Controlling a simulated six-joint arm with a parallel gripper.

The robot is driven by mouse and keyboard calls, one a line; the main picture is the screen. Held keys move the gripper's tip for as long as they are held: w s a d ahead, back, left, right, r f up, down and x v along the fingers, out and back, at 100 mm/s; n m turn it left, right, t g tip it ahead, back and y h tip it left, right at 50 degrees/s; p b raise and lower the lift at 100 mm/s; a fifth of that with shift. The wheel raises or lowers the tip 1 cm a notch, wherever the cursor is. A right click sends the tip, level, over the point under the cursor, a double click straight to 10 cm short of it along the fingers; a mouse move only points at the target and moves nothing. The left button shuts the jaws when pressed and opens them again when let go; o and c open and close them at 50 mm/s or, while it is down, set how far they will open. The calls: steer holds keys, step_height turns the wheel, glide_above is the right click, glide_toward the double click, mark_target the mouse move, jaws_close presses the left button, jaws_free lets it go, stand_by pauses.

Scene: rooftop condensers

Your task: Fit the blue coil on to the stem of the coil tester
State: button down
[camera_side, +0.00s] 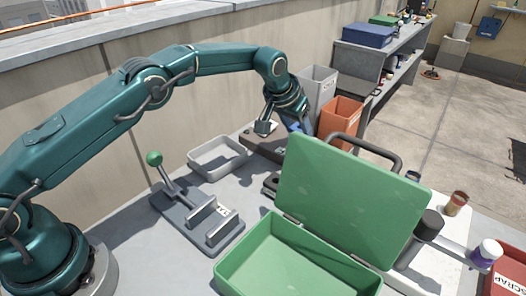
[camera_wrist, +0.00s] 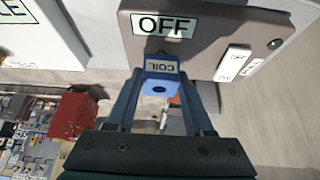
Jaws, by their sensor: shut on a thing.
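My gripper (camera_wrist: 160,98) is shut on the blue coil (camera_wrist: 160,66), with one finger on each side of it. The coil carries a pale COIL label and shows a dark round hole. In the wrist view it appears beside a grey-brown unit (camera_wrist: 205,58) with an OFF label and an ON/OFF switch, seemingly the coil tester. I cannot tell whether they touch. In the side view the gripper (camera_side: 294,124) is beyond the green case lid, which hides part of the work. No stem can be made out clearly.
The open green case (camera_side: 300,258) and its raised lid (camera_side: 350,205) stand in front of the gripper. A grey tray (camera_side: 217,170) and a lever clamp with a green knob (camera_side: 154,158) are at left. Grey (camera_side: 319,88) and orange (camera_side: 340,116) bins stand behind.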

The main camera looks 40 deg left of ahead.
steer(key=shift+f, duration=0.9)
steer(key=shift+c, duration=1)
jaws_free()
steer(key=shift+s+r, duration=0.1)
steer(key=shift+v, duration=2.45)
